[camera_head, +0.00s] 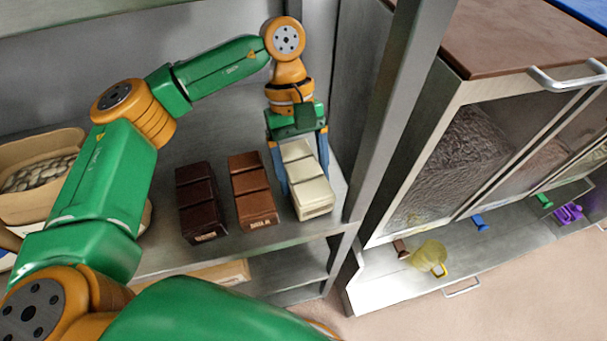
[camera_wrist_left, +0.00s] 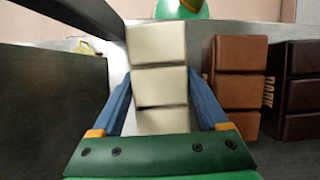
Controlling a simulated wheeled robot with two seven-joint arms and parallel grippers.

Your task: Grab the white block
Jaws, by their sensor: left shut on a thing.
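The white block (camera_head: 306,181), cream-coloured and made of three segments, is at the right end of a row of blocks on the metal shelf (camera_head: 262,239). My left gripper (camera_head: 303,180) reaches down over it with one blue finger on each side. The gripper is shut on the block. In the left wrist view the white block (camera_wrist_left: 160,80) stands between the two fingers of my left gripper (camera_wrist_left: 164,95). I cannot tell whether the block touches the shelf. My right gripper is in neither view.
A brown block (camera_head: 251,189) and a dark brown block (camera_head: 200,201) stand just left of the white one. A metal post (camera_head: 390,110) rises close on the right. A bin (camera_head: 40,202) with pale contents is at the left. A cabinet (camera_head: 500,130) is further right.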

